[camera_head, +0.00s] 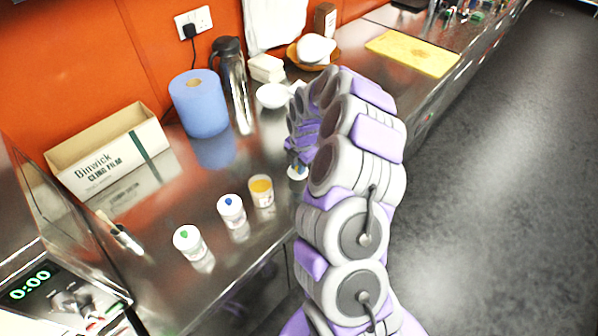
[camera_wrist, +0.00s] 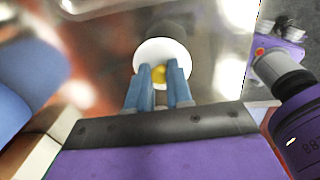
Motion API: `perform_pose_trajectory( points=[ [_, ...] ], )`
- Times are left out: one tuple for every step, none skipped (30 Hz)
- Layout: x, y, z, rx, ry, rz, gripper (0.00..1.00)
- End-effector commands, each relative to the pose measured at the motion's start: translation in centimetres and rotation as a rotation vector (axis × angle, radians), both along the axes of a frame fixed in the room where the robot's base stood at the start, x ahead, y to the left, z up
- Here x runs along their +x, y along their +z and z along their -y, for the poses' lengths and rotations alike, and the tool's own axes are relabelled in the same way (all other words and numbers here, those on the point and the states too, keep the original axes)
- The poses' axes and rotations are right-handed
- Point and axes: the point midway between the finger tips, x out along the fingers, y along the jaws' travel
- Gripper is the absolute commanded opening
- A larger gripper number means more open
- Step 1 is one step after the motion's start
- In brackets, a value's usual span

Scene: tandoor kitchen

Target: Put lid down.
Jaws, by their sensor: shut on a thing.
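The lid is a white disc with a yellow knob; it shows in the wrist view (camera_wrist: 176,52) and as a small pale shape in the head view (camera_head: 297,173). My gripper (camera_wrist: 159,76) has its blue fingers shut on the yellow knob. In the head view the gripper is mostly hidden behind my arm. The lid is over the steel counter (camera_head: 215,265); I cannot tell whether it touches. An open jar (camera_head: 261,191) with orange-yellow contents stands just left of the lid. Two lidded white jars, one with a blue knob (camera_head: 231,209) and one with a green knob (camera_head: 188,241), stand farther left.
A blue paper roll (camera_head: 200,104), a dark-topped flask (camera_head: 232,75) and a cling film box (camera_head: 108,152) stand along the wall. A white bowl (camera_head: 272,96) lies beyond the gripper. A yellow board (camera_head: 412,53) lies at the far right. Bare counter surrounds the jars.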

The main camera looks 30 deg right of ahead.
Motion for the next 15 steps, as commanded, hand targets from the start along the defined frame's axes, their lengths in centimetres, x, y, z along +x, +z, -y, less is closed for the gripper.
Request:
perform_pose_trajectory(
  points=[
    [0.0,-0.7,-0.1,-0.001,0.001,-0.002,0.00],
    [0.0,-1.2,-0.2,-0.001,0.001,-0.002,0.00],
    [0.0,-1.8,-0.2,0.000,0.001,-0.001,0.00],
    [0.0,-2.3,-0.2,-0.001,0.001,0.000,0.00],
    [0.1,-2.7,-0.1,0.000,0.001,0.001,0.00],
    [0.1,-3.2,0.0,0.001,0.000,0.002,0.00],
    [0.1,-3.5,0.0,0.002,0.000,0.002,0.00],
    [0.0,-3.6,0.1,0.003,-0.001,0.002,0.00],
    [0.0,-3.6,0.2,0.003,-0.001,0.002,0.00],
    [0.0,-3.6,0.2,0.002,-0.001,0.003,0.00],
    [0.0,-3.5,0.2,0.002,-0.001,0.003,0.00],
    [0.0,-3.5,0.2,0.002,-0.001,0.003,0.00],
    [0.0,-3.5,0.3,0.003,-0.001,0.003,0.00],
    [0.0,-3.5,0.3,0.003,-0.002,0.003,0.00],
    [0.0,-3.5,0.3,0.003,-0.002,0.003,0.00]
  ],
)
